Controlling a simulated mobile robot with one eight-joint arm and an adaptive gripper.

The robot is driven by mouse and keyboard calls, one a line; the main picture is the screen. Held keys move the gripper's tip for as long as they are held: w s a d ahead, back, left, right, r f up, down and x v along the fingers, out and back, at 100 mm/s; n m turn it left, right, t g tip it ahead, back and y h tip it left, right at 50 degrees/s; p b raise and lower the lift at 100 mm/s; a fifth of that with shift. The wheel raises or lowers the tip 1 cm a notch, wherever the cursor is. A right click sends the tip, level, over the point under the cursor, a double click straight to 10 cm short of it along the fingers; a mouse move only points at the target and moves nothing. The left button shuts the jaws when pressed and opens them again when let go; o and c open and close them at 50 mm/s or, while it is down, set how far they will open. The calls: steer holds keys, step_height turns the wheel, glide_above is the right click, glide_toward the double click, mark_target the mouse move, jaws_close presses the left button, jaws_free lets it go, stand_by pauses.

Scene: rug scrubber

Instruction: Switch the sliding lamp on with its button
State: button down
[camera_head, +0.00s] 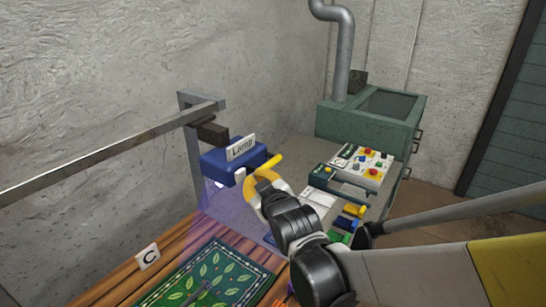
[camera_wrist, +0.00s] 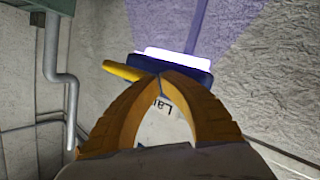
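The sliding lamp (camera_head: 222,163) is a blue box with a white "Lamp" label (camera_head: 240,147), hanging from the metal rail (camera_head: 110,150). A yellow handle (camera_head: 272,161) sticks out of its right side in the head view. The lamp is lit: violet light falls below it, and its glowing strip (camera_wrist: 178,58) shows in the wrist view. My gripper (camera_wrist: 160,75) has its yellow fingers brought together at the tips, in front of the lamp's blue body. The handle lies left of the tips in the wrist view. I cannot make out the button, or whether the fingertips touch the lamp.
Below is a wooden table (camera_head: 120,285) with a green leaf-patterned rug (camera_head: 235,262) and a "C" card (camera_head: 148,256). A control panel (camera_head: 365,165) with coloured buttons and a green cabinet (camera_head: 345,122) with a pipe stand at the right. The wall is close behind the lamp.

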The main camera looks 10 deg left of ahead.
steer(key=d, duration=0.1)
steer(key=s+d, duration=0.1)
steer(key=d, duration=0.1)
steer(key=s+d, duration=0.1)
steer(key=d, duration=0.1)
steer(key=shift+s+d, duration=0.15)
steer(key=shift+d, duration=0.1)
